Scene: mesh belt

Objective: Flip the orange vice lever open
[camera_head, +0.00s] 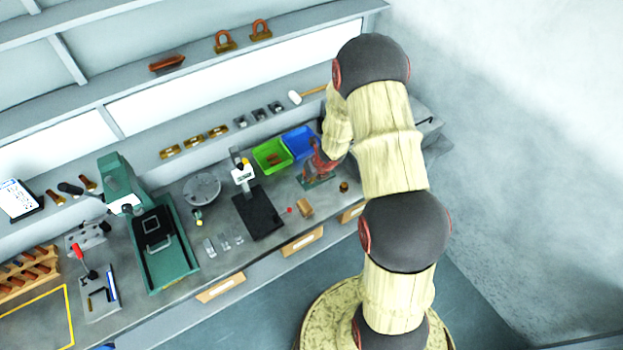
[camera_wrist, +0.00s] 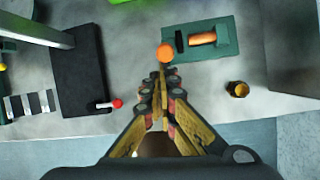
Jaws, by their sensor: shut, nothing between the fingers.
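A small vice with a green base (camera_wrist: 228,48) lies on the bench, right of and beyond my gripper's tips in the wrist view. An orange cylindrical part (camera_wrist: 201,39) lies across it. An orange ball (camera_wrist: 165,53), seemingly the lever's knob, shows left of the base, just beyond the fingertips; whether they touch it I cannot tell. The lever's shaft is hidden or too small to make out. My gripper (camera_wrist: 162,76) is shut and empty. In the head view my gripper (camera_head: 320,164) is low over the green base (camera_head: 316,182), mostly covering the vice.
Left of the vice are a red-knobbed lever (camera_wrist: 117,103) and a black plate (camera_wrist: 80,68). A small brass cup (camera_wrist: 238,90) stands to the right. Green (camera_head: 268,154) and blue (camera_head: 299,141) bins stand behind. The bench's front edge is close to my gripper.

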